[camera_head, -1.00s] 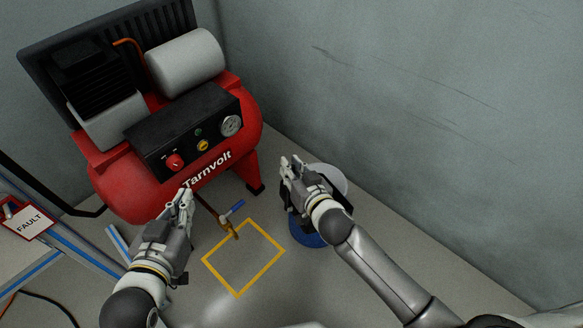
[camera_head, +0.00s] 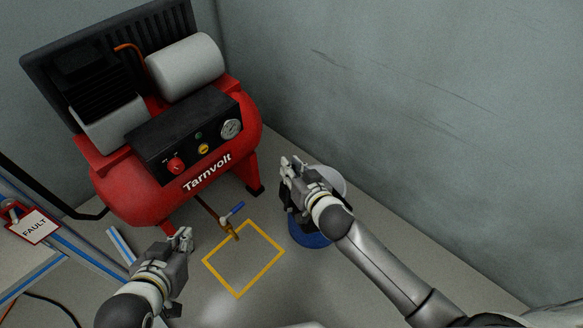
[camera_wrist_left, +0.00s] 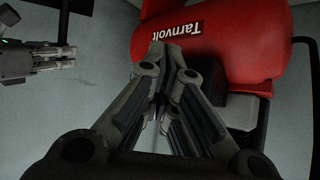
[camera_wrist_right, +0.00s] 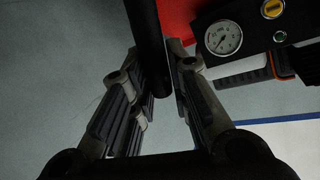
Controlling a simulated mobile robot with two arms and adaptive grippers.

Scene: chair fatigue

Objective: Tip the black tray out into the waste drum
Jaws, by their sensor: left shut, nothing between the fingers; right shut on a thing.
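The blue waste drum (camera_head: 309,238) stands on the floor by the wall, its pale upper part (camera_head: 334,178) showing behind my right gripper. My right gripper (camera_head: 287,166) is above the drum, shut on the black tray (camera_head: 292,222). The tray is mostly hidden behind the gripper in the head view; its contents and exact tilt cannot be told. In the right wrist view, a black bar, apparently the tray's edge (camera_wrist_right: 147,40), runs between the fingers. My left gripper (camera_head: 185,237) is shut and empty, low at the left, apart from the tray and drum.
A red Tarnvolt compressor (camera_head: 130,190) stands behind, at the left. A cart with a FAULT sign (camera_head: 35,226) is at the far left.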

